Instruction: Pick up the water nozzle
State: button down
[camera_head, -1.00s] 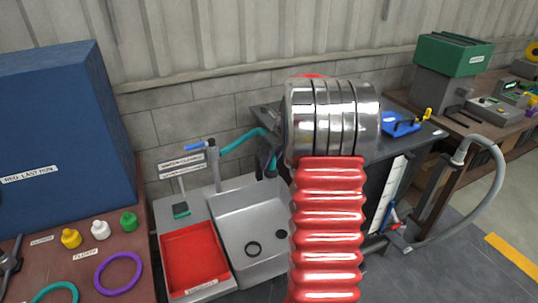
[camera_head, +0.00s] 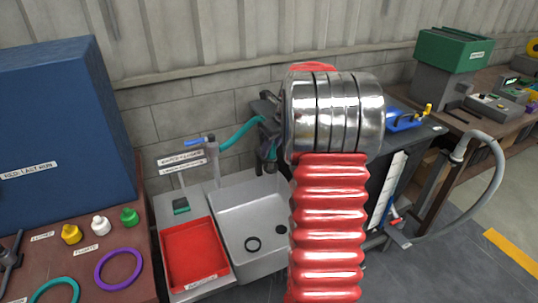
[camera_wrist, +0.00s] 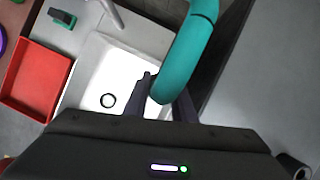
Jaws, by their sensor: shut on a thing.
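In the head view my gripper (camera_head: 268,150) shows only partly as dark parts at the hose's end; my own arm hides the rest.
A red tray (camera_head: 190,257) and a green-headed brush (camera_head: 181,206) lie left of the sink (camera_head: 238,205). A brown table (camera_head: 60,262) with coloured caps and rings stands further left, below a large blue box (camera_head: 65,120).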

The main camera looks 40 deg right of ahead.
notch_tip(320, 180, up, 7)
dwell(0.3)
jog(key=shift+a, duration=0.1)
dwell(0.4)
